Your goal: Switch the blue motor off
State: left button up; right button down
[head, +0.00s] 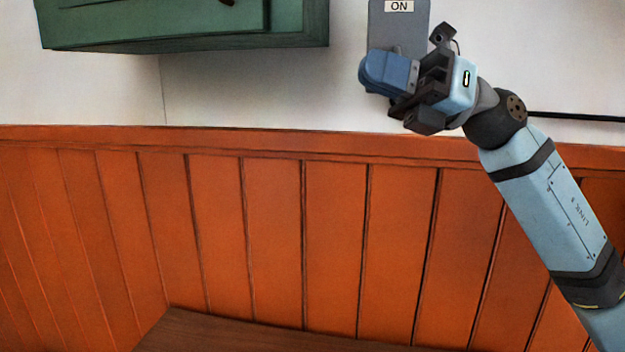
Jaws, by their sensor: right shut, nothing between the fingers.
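A grey switch plate (399,28) with a white "ON" label (399,6) is on the white wall at the top, cut off by the frame edge. A rounded blue part (386,72), which looks like the switch's handle, stands out from the lower part of the plate. My right gripper (404,102) is shut with nothing in it, right beside the blue part on its right and lower side. I cannot tell whether they touch. The gripper hides part of the plate's lower right. No motor can be made out. My left gripper is not in view.
A green cabinet (190,28) hangs on the wall at the upper left. Orange panelling (270,230) covers the lower wall. A brown wooden surface (230,335) is at the bottom. A thin black line (575,116) runs along the wall at right.

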jog(key=w+d+f+n+t+h, duration=0.2)
jog(key=d+f+n+t+h, duration=0.25)
jog(key=f+n+t, duration=0.55)
jog(key=w+d+f+n+t+h, duration=0.35)
jog(key=f+n+t+h, duration=0.3)
jog(key=n, duration=0.65)
jog(key=w+d+f+n+t+h, duration=0.1)
jog(key=d+f+n+t+h, duration=0.3)
jog(key=f+n+t, duration=0.55)
jog(key=s+d+f+m+g+h, duration=0.25)
jog(key=f+m+g+h, duration=0.2)
jog(key=f, duration=0.65)
jog(key=s+d+f+m+g+h, duration=0.35)
jog(key=s+f+g, duration=0.35)
jog(key=s+f, duration=0.5)
jog(key=s+f+m+g+y, duration=0.1)
jog(key=s+f+g+y, duration=0.1)
jog(key=s+f+g, duration=0.95)
jog(key=w+a+f+t+y+p, duration=0.1)
jog(key=a+f+t+y+p, duration=0.1)
jog(key=a+f+t+p, duration=0.3)
notch_tip(320, 180, down, 3)
jog(key=n+t+p, duration=0.1)
jog(key=t, duration=0.5)
jog(key=shift+a+y, duration=0.3)
